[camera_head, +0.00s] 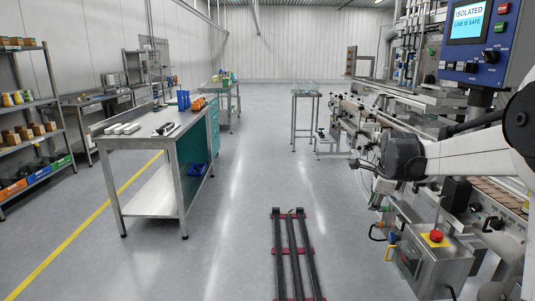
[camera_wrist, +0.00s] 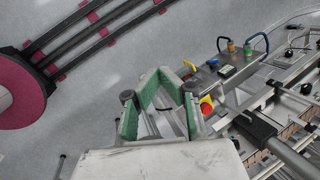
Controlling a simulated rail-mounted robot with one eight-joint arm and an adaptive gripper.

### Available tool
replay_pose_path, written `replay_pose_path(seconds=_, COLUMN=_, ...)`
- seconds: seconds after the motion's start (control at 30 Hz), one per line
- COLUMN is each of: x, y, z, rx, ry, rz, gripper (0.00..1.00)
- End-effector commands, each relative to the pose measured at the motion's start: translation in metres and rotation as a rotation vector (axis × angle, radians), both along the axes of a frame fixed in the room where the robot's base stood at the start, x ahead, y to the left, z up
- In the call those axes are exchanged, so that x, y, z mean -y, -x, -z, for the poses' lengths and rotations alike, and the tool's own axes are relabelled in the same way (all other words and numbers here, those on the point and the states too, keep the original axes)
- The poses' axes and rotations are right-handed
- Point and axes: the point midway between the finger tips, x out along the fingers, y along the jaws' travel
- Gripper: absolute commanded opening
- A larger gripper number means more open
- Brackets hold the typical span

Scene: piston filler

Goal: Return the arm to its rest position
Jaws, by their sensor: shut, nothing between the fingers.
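My arm, white with dark joints, reaches in from the right edge of the head view, in front of the filling machine (camera_head: 400,120). My gripper (camera_head: 379,203) hangs below the wrist there, small and partly hidden. In the wrist view my gripper (camera_wrist: 160,73) shows its green-lined fingers converging at the tips, with nothing held. It is above the floor beside a grey control box (camera_wrist: 228,75) with a red stop button (camera_wrist: 206,106). The same box (camera_head: 440,267) stands below my forearm in the head view.
Black floor rails (camera_head: 292,255) with magenta brackets run along the open aisle. A workbench (camera_head: 140,137) with tools stands left, shelving (camera_head: 30,145) beyond it. A small table (camera_head: 305,94) stands farther back. A blue panel (camera_head: 468,50) reads "ISOLATED LINE IS SAFE". The machine side is crowded.

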Motion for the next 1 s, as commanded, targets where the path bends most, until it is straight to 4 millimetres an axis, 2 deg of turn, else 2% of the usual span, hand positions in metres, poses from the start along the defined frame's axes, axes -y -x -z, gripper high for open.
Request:
replay_pose_path(seconds=0.03, x=-0.008, y=0.014, z=-0.015, rx=0.008, ry=0.022, rz=-0.056, gripper=0.0)
replay_pose_path(seconds=0.2, x=-0.032, y=0.058, z=-0.05, rx=0.038, ry=0.112, rz=-0.26, gripper=0.0)
replay_pose_path(seconds=0.5, x=-0.068, y=0.142, z=-0.093, rx=0.087, ry=0.28, rz=-0.617, gripper=0.0)
replay_pose_path(seconds=0.73, x=-0.091, y=0.208, z=-0.109, rx=0.12, ry=0.42, rz=-0.887, gripper=0.0)
replay_pose_path(seconds=1.0, x=-0.112, y=0.282, z=-0.111, rx=0.154, ry=0.596, rz=-1.198, gripper=0.0)
